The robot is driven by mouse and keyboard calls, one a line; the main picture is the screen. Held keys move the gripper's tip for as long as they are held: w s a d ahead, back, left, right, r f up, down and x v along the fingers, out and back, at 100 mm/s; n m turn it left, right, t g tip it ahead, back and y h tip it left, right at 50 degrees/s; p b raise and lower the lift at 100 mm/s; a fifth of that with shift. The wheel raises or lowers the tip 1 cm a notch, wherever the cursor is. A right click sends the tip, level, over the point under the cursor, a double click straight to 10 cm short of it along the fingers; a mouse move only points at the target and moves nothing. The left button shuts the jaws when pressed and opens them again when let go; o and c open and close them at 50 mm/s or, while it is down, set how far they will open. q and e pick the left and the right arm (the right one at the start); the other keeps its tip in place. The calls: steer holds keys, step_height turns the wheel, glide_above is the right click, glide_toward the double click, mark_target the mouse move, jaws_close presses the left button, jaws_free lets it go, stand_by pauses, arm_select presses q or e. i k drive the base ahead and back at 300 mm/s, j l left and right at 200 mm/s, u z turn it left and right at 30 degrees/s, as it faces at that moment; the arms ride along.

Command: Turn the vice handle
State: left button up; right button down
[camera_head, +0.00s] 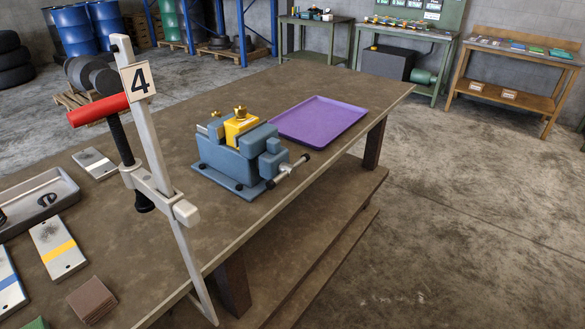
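A blue bench vice (240,160) is fixed on the brown workbench. A yellow block with a brass-coloured piece on top (240,124) sits between its jaws. The vice handle (287,172) is a thin light bar with dark ends, on the vice's right front side near the bench's edge. It lies at a slant, its upper end to the right. Neither of my grippers shows in the head view, and nothing touches the handle.
A purple tray (318,118) lies empty behind the vice. A pale upright stand (153,150) with a "4" sign and red-handled tool (97,110) rises at the left front. A grey tray (62,190) and several plates (58,249) lie at left. Bare floor is right.

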mark_target(286, 169)
steer(key=i+l+z, duration=0.55)
steer(key=i+z, duration=0.75)
steer(key=i+l+u, duration=0.1)
steer(key=i+u, duration=0.25)
steer(key=i+l+u, duration=0.15)
steer(key=u, duration=0.2)
steer(key=i+l+u, duration=0.2)
steer(key=u, duration=0.15)
steer(key=i+l+u, duration=0.1)
steer(key=u, duration=0.35)
steer(key=l+u, duration=0.15)
steer(key=u, duration=0.3)
steer(key=i+l+u, duration=0.1)
steer(key=u, duration=0.3)
steer(key=l, duration=0.1)
